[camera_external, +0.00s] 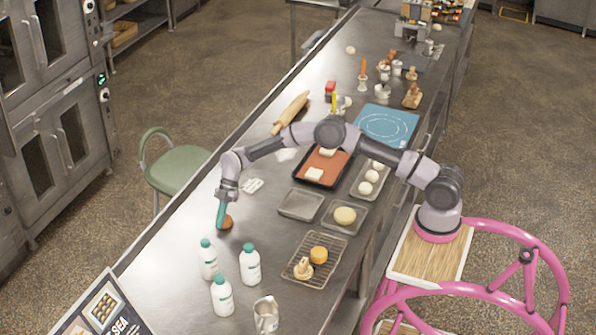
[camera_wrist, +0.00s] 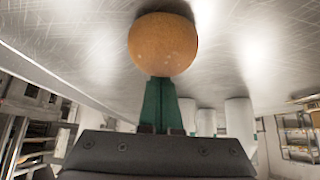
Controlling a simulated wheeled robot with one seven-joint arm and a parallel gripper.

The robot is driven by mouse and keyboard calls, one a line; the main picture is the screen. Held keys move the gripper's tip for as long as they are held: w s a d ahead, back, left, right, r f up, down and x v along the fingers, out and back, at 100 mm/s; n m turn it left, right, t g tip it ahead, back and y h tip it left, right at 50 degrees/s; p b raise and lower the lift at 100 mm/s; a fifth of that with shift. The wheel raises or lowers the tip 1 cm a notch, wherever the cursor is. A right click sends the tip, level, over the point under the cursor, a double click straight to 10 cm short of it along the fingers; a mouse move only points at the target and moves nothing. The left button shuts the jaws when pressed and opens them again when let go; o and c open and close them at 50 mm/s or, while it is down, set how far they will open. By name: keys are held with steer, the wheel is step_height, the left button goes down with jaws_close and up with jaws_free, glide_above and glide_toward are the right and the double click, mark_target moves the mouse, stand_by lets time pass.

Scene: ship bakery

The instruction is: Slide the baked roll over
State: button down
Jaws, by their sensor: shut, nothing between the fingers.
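The baked roll (camera_external: 226,222) is a small round brown thing on the steel table, toward its left edge. In the wrist view the baked roll (camera_wrist: 163,44) is round and orange-brown, just past the tips of my green fingers. My gripper (camera_external: 221,222) points down close beside the roll, on its left side in the external view. In the wrist view my gripper (camera_wrist: 160,84) has its fingers shut together with nothing between them. The tips look to be at or very near the roll; I cannot tell whether they touch.
Several white bottles with green caps (camera_external: 249,265) stand on the near side of the roll. A metal jug (camera_external: 266,314) stands nearer still. A wire rack (camera_external: 328,279), an empty metal tray (camera_external: 300,204) and a rolling pin (camera_external: 292,112) lie on the table. Bare steel lies around the roll.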

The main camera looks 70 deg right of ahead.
steer(key=d, duration=1)
steer(key=shift+d, duration=0.4)
steer(key=shift+a, duration=0.1)
